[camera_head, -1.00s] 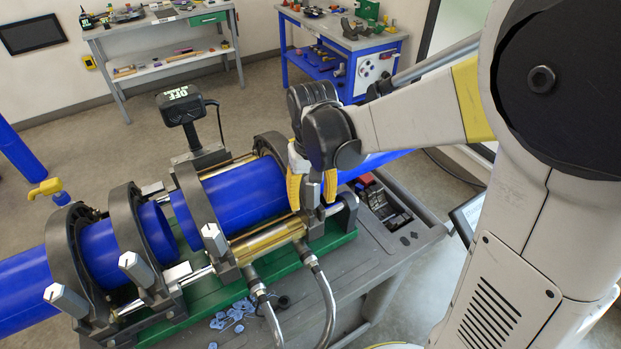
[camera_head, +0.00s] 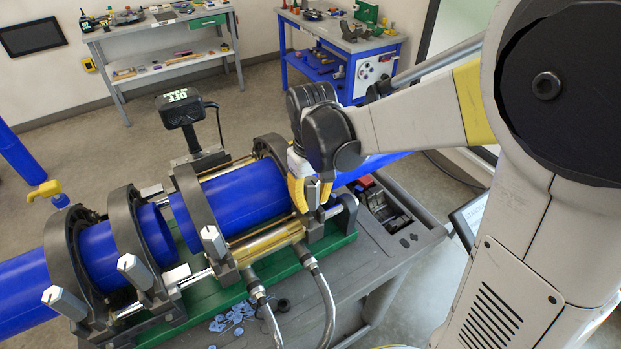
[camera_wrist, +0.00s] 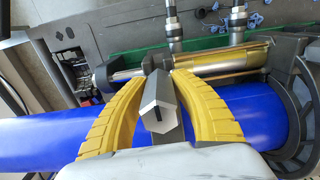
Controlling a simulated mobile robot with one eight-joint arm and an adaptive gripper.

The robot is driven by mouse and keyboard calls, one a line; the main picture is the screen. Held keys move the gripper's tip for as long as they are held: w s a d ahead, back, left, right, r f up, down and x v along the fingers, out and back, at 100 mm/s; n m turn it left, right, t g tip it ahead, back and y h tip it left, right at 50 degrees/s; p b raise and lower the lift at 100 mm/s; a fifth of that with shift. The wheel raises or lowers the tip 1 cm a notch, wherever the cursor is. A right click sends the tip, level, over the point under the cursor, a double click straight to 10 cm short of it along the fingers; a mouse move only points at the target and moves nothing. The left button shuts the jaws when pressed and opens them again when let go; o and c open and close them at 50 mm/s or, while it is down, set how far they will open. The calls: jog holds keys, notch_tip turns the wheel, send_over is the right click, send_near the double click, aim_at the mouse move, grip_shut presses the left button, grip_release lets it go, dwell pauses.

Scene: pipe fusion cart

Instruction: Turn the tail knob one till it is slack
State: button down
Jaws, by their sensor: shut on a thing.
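The tail knob (camera_wrist: 158,104) is a grey hexagonal bar knob on the rightmost clamp of the pipe machine. In the wrist view it stands between my two curved yellow fingers, its end face towards the camera. My gripper (camera_head: 312,207) is shut on it, with the fingertips closed in on its sides near its lower part; it also shows in the wrist view (camera_wrist: 158,75). In the head view my fingers and wrist hide most of the knob. The blue pipe (camera_head: 240,194) runs through the clamp behind it and also shows in the wrist view (camera_wrist: 230,108).
Similar grey knobs (camera_head: 214,241) stand on the other clamps (camera_head: 200,207). A brass cylinder (camera_head: 268,242) with two hoses (camera_head: 322,287) lies beside the pipe. Blue shavings (camera_head: 232,316) lie on the cart. A black box with a display (camera_head: 180,107) stands behind the pipe.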

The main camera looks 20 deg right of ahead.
jog(key=shift+n, duration=1.5)
jog(key=shift+n, duration=1.4)
jog(key=n, duration=0.2)
jog(key=shift+s+n+b, duration=0.1)
jog(key=shift+n+b, duration=0.25)
jog(key=shift+n, duration=0.05)
